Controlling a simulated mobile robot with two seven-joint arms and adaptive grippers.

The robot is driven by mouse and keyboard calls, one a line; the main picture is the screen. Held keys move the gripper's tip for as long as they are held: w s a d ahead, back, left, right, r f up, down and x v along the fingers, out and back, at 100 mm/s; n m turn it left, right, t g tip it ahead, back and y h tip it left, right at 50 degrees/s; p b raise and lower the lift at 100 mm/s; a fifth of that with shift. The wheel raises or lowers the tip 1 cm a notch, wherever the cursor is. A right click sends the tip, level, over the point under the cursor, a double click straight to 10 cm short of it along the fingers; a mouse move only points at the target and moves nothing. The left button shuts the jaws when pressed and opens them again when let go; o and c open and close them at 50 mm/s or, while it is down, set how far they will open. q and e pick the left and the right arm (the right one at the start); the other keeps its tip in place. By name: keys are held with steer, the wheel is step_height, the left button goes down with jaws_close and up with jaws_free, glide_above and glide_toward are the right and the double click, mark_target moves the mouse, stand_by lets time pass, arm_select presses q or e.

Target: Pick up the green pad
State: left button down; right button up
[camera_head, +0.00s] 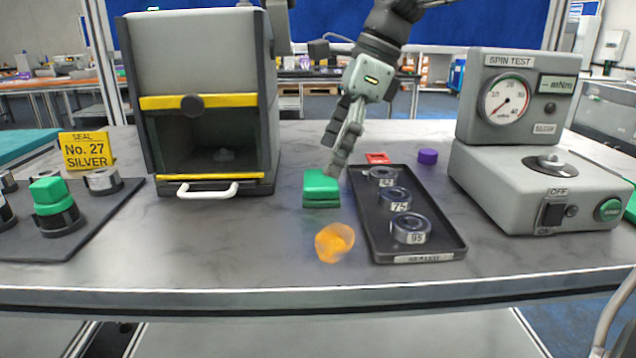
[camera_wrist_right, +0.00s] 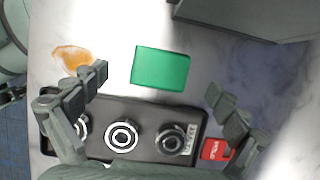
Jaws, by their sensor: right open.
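The green pad (camera_head: 321,187) lies on the grey table between the box with the yellow trim and the dark tray. It also shows in the right wrist view (camera_wrist_right: 160,68) as a flat green rectangle at the upper middle. My right gripper (camera_head: 335,165) is above the table just over the pad's far right edge. In the right wrist view the right gripper (camera_wrist_right: 160,85) has its fingers spread wide, with the pad between and beyond them, and nothing held. My left gripper is not in view.
A dark tray (camera_head: 376,246) with several numbered rings stands right of the pad. An orange lump (camera_head: 334,243) lies in front of the pad. A box with an open front (camera_head: 204,60) stands at left, a spin tester (camera_head: 500,190) at right. A purple piece (camera_head: 428,156) sits behind the tray.

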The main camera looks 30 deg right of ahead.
mark_target(322, 177)
steer(key=x, duration=0.4)
steer(key=shift+s+d+f, duration=0.1)
steer(key=shift+d, duration=0.1)
steer(key=shift+a+f, duration=0.1)
steer(key=shift+f, duration=0.1)
steer(key=shift+c, duration=0.4)
steer(key=c, duration=1.2)
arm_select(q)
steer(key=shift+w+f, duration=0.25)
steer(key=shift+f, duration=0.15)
arm_select(e)
steer(key=shift+o, duration=0.2)
